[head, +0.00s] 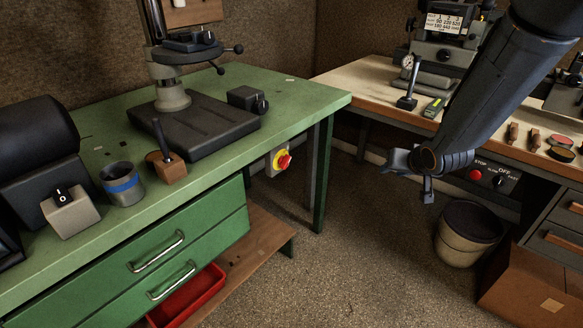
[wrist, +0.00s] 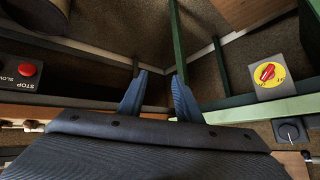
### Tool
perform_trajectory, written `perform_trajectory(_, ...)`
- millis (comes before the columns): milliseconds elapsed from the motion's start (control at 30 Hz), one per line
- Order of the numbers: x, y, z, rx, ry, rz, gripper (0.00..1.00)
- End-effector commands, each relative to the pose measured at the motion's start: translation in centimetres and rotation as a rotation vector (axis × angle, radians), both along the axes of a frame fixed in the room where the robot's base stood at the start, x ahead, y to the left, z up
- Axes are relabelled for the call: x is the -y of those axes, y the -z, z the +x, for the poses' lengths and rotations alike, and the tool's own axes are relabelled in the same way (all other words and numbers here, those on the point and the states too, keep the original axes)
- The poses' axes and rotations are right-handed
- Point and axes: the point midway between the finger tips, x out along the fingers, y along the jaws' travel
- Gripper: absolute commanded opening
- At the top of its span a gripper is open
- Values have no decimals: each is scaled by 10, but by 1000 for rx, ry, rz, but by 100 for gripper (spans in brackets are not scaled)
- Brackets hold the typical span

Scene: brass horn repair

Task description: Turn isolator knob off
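The isolator is a pale box with a red knob (head: 283,160) on a yellow disc, mounted under the right end of the green bench's front edge. In the wrist view the red knob (wrist: 268,73) is at the right, with its bar lying roughly across the picture. My gripper (head: 406,178) hangs in the open space to the right of the isolator, well apart from it. In the wrist view the two blue-grey fingers (wrist: 159,74) are spread with nothing between them. The markings around the knob are too small to read.
The green bench (head: 302,95) carries a drill stand and a grey box with a black knob (head: 62,195). A second bench at right has a control panel (head: 497,178) with a red stop button and selector. A bin (head: 462,250) stands below. The floor between the benches is clear.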

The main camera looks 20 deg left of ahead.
Motion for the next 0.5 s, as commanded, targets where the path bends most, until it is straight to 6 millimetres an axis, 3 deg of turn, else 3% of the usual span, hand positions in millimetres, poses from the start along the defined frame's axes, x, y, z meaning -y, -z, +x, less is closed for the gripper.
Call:
perform_trajectory(33, -24, 14, 17, 41, -39, 54, 31)
perform_trajectory(100, -59, 23, 37, 104, -95, 149, 31)
perform_trajectory(233, -125, 42, 54, 184, -214, 350, 31)
perform_trajectory(400, -196, 62, 42, 217, -373, 624, 31)
perform_trajectory(500, -224, 71, 27, 208, -448, 756, 31)
